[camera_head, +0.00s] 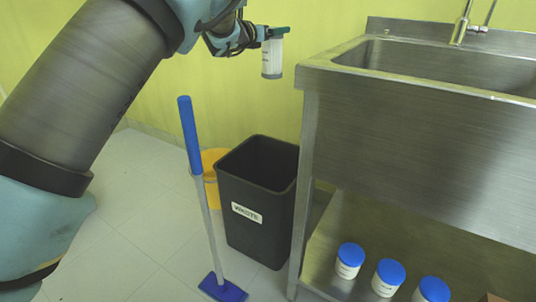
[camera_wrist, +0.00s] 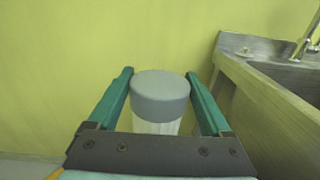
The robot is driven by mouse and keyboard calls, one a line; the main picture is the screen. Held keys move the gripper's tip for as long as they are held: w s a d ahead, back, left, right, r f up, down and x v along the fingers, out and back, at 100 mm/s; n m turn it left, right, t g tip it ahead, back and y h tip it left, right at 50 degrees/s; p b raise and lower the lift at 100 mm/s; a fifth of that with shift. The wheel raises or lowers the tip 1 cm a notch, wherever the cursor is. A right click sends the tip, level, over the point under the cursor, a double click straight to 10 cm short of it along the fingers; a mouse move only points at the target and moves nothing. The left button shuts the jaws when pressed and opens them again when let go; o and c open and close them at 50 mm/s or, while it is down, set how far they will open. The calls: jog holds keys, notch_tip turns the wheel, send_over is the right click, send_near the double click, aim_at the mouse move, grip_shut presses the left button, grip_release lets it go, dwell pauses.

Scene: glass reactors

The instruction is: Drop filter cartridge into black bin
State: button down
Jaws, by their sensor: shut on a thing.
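The filter cartridge (camera_head: 272,59) is a clear and white cylinder with a label, hanging upright from my gripper (camera_head: 272,34) in the head view. In the wrist view its grey end cap (camera_wrist: 160,92) sits between the two green fingers of my gripper (camera_wrist: 160,90), which is shut on it. The black bin (camera_head: 257,200) stands on the floor below, open at the top, with a white label on its front. The cartridge is well above the bin's rim, over its right part as seen in the head view. The bin's inside bottom is hidden.
A steel sink (camera_head: 420,125) stands right of the bin, close to it; its edge also shows in the wrist view (camera_wrist: 268,110). A blue-handled mop (camera_head: 203,200) leans in front left of the bin. A yellow bucket (camera_head: 212,172) is behind. Several blue-lidded jars (camera_head: 389,278) stand on the lower shelf.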

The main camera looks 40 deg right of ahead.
notch_tip(320, 180, down, 38)
jog(key=b, duration=3)
jog(key=shift+f, duration=0.25)
grip_release()
jog(key=shift+r, duration=0.1)
notch_tip(320, 180, up, 10)
jog(key=p, duration=0.4)
